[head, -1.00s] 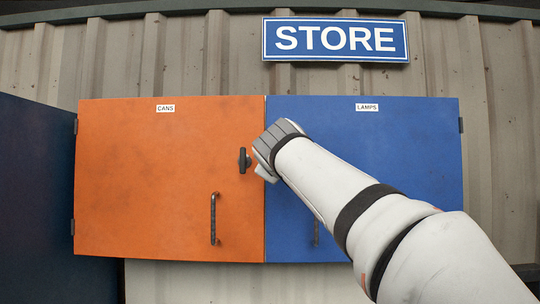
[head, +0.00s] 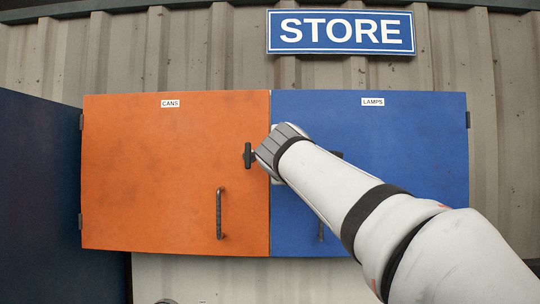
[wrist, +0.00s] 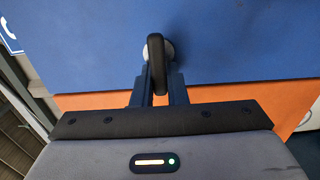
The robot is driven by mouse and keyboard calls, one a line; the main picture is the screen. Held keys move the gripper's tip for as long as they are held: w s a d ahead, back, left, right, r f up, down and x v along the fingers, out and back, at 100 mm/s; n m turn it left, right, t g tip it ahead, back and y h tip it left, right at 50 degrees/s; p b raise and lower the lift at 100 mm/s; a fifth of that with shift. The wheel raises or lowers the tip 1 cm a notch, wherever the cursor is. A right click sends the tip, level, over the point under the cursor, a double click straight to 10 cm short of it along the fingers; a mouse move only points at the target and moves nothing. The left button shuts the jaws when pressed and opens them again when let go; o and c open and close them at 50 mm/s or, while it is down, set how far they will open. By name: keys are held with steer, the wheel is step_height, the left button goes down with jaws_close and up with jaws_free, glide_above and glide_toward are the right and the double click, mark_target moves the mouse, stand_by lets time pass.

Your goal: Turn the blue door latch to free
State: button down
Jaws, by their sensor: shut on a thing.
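The blue door (head: 425,170), labelled LAMPS, is flat and closed beside the orange door in the head view. Its latch is a black bar handle (wrist: 156,50) on a pale round base in the wrist view. The bar lies across the line of the door seam, its near end towards the orange side. My gripper (wrist: 158,84) has one dark finger on each side of this bar and is shut on it. In the head view my gripper (head: 281,150) is at the blue door's left edge, hiding the latch and the fingertips.
The orange door (head: 150,180), labelled CANS, has its own black latch (head: 248,155) just left of my gripper, and a pull handle (head: 219,213). The blue door's pull handle (head: 321,231) is partly behind my arm. A dark panel (head: 40,190) stands at the left.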

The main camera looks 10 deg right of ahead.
stand_by(0.3)
steer(key=c, duration=1.4)
jaws_free()
steer(key=shift+c, duration=0.2)
steer(key=s+a+b, duration=0.1)
steer(key=s+b, duration=0.1)
steer(key=s, duration=0.5)
steer(key=shift+s+a+b, duration=0.25)
steer(key=shift+s+b, duration=0.1)
steer(key=shift+b, duration=0.05)
steer(key=s+d+f+m+g+y, duration=0.1)
steer(key=s+f+m+g, duration=0.25)
steer(key=f, duration=0.95)
steer(key=s+d+f+m+g, duration=0.2)
steer(key=s+f+m+g, duration=0.15)
steer(key=f, duration=0.85)
steer(key=s+d+f+m+g+y, duration=0.1)
steer(key=s+f+m+g, duration=0.25)
steer(key=f, duration=0.95)
steer(key=s+a+f+m+g+y, duration=0.1)
steer(key=s+f+m+g, duration=0.2)
steer(key=s+f, duration=0.7)
step_height(320, 180, down, 4)
steer(key=shift+s+a+r+m+g, duration=0.15)
steer(key=shift+s+r+m+g, duration=0.15)
steer(key=shift+m, duration=0.85)
